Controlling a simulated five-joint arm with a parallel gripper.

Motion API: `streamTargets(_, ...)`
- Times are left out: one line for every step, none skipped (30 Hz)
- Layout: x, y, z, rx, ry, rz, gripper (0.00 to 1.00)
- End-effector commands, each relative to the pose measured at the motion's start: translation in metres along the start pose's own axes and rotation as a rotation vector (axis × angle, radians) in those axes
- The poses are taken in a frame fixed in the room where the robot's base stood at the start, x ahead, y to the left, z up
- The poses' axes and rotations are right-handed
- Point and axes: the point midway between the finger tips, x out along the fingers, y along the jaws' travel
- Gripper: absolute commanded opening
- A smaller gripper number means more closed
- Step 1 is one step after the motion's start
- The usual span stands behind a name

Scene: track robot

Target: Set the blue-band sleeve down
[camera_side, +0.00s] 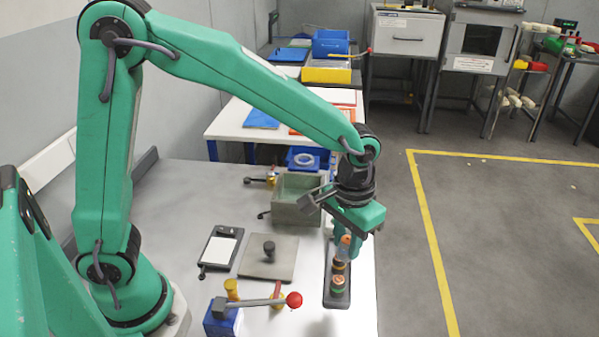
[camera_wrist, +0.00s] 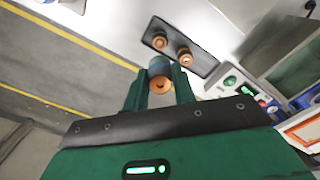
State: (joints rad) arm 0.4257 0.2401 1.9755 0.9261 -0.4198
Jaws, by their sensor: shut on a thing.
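My gripper (camera_wrist: 160,88) is shut on the blue-band sleeve (camera_wrist: 159,66), an orange-copper cylinder with a blue band. In the wrist view the sleeve sits between the two green fingers, its copper end facing the camera. In the side view my gripper (camera_side: 348,238) points down over the dark narrow tray (camera_side: 337,301), and the held sleeve (camera_side: 345,241) shows at the fingers. Two other copper-coloured sleeves stand on the tray: one (camera_wrist: 160,42) and another (camera_wrist: 184,57). Whether the held sleeve touches the tray is hard to tell.
Left of the tray is a grey plate with a dark knob (camera_side: 268,262). A red-knobbed lever (camera_side: 293,300) on a blue block stands in front. A grey-green open box (camera_side: 297,186) is behind. The table's right edge lies close beside the tray.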

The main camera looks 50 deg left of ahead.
Motion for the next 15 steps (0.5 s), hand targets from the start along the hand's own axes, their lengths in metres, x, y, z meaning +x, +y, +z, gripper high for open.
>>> streamTargets(0.002,-0.002,-0.002,-0.002,-0.001,0.0,0.01)
streamTargets(0.003,-0.004,-0.003,-0.002,-0.001,0.0,0.01)
streamTargets(0.005,-0.006,-0.005,-0.001,-0.001,-0.001,0.01)
streamTargets(0.007,-0.009,-0.007,-0.002,-0.001,-0.001,0.01)
streamTargets(0.009,-0.011,-0.01,-0.003,-0.001,0.0,0.01)
streamTargets(0.012,-0.015,-0.013,-0.004,-0.001,0.0,0.01)
streamTargets(0.015,-0.019,-0.015,-0.003,-0.002,-0.001,0.01)
streamTargets(0.017,-0.022,-0.018,-0.004,-0.003,-0.001,0.01)
streamTargets(0.021,-0.027,-0.023,-0.004,-0.002,-0.001,0.01)
streamTargets(0.024,-0.03,-0.026,-0.004,-0.001,0.0,0.01)
streamTargets(0.027,-0.034,-0.029,-0.005,-0.002,0.0,0.01)
streamTargets(0.031,-0.039,-0.033,-0.004,-0.002,0.0,0.01)
streamTargets(0.034,-0.043,-0.037,-0.005,-0.002,-0.001,0.01)
streamTargets(0.037,-0.047,-0.04,-0.005,-0.003,-0.001,0.01)
streamTargets(0.041,-0.052,-0.044,-0.004,-0.001,0.0,0.01)
